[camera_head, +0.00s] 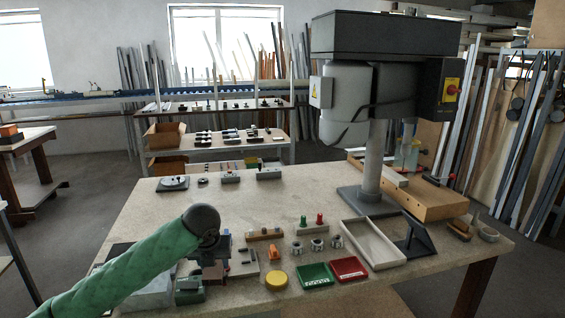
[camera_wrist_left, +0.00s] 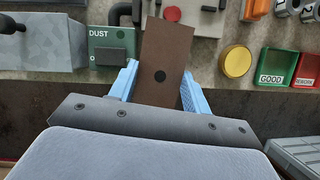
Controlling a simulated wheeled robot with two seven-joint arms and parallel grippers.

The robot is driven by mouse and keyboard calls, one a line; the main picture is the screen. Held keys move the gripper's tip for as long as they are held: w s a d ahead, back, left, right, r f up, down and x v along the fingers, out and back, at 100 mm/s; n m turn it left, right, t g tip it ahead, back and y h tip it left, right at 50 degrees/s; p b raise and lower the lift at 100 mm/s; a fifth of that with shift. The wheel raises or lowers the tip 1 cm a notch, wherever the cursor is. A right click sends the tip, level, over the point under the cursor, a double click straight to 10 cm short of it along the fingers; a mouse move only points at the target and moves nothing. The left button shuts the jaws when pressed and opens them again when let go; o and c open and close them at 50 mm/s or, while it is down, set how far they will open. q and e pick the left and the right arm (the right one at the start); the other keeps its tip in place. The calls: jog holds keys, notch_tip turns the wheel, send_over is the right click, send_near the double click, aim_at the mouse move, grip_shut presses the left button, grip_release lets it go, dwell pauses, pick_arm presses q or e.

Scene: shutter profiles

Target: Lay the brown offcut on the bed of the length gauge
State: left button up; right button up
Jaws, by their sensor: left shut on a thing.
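My left gripper (camera_wrist_left: 158,85) is shut on the brown offcut (camera_wrist_left: 165,50), a flat brown strip with a dark round spot. The offcut stands out past the blue fingers, above the bench's front edge in the left wrist view. In the head view my left gripper (camera_head: 213,262) is over the front left of the bench, and the brown offcut (camera_head: 213,271) shows small below it. A pale plate with dark parts (camera_head: 243,263) lies just right of the gripper, partly hidden; it may be the length gauge, but I cannot tell. My right gripper is not in view.
A green DUST box (camera_wrist_left: 112,45) is left of the offcut. A yellow disc (camera_head: 277,280), a green tray (camera_head: 315,276) and a red tray (camera_head: 349,269) lie to the right. A long pale tray (camera_head: 372,243) and a drill press (camera_head: 373,150) stand farther right.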

pick_arm(q)
jog(key=d, duration=0.6)
jog(key=s+d+f+n+g, duration=0.3)
jog(key=s+f+n+g, duration=0.4)
jog(key=n, duration=0.9)
jog(key=s+d+f+n+g, duration=0.25)
jog(key=s+f+n, duration=0.4)
jog(key=n, duration=1.05)
jog(key=a+n, duration=0.2)
jog(key=a, duration=1.1)
jog(key=shift+r+t, duration=0.2)
jog(key=shift+t, duration=0.05)
